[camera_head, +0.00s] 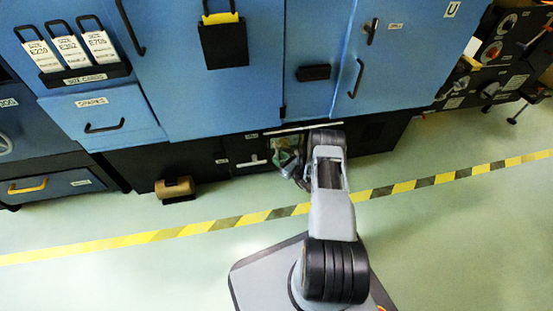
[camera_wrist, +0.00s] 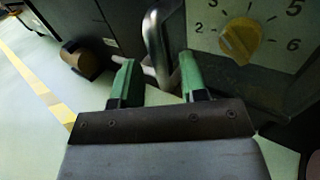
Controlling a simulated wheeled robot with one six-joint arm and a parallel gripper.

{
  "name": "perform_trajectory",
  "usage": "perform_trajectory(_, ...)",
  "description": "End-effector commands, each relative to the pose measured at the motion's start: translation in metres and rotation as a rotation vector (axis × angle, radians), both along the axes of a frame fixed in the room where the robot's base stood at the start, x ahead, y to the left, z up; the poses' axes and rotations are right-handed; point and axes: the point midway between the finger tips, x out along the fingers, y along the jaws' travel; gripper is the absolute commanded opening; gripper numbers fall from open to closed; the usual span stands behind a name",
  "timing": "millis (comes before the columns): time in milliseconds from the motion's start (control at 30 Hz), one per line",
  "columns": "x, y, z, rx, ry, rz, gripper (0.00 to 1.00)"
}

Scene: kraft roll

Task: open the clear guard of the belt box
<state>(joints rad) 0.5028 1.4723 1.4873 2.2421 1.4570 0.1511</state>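The belt box sits low under the blue cabinet, where a small pale, greenish panel (camera_head: 284,145) shows beside my arm. In the wrist view a panel with a numbered dial and a yellow knob (camera_wrist: 240,40) is close on the right. A curved metal handle (camera_wrist: 154,42) stands at its left edge. My gripper (camera_wrist: 158,75) is open, its two green fingertips apart, with the lower part of the handle showing between them. I cannot tell whether they touch it. The clear guard is hard to make out. My gripper (camera_head: 290,168) is partly hidden by my arm in the head view.
A brown kraft roll (camera_head: 175,188) lies on the floor at the left, also in the wrist view (camera_wrist: 80,60). A pale bar (camera_head: 303,128) runs above the low box. A yellow and black floor stripe (camera_head: 250,218) crosses under my arm.

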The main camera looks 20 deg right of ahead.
Motion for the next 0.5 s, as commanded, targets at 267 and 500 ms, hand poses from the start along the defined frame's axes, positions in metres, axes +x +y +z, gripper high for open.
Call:
perform_trajectory(267, 0.019, 0.007, 0.0, -0.001, -0.001, 0.0, 0.39)
perform_trajectory(500, 0.02, 0.008, 0.001, 0.0, 0.0, 0.0, 0.39)
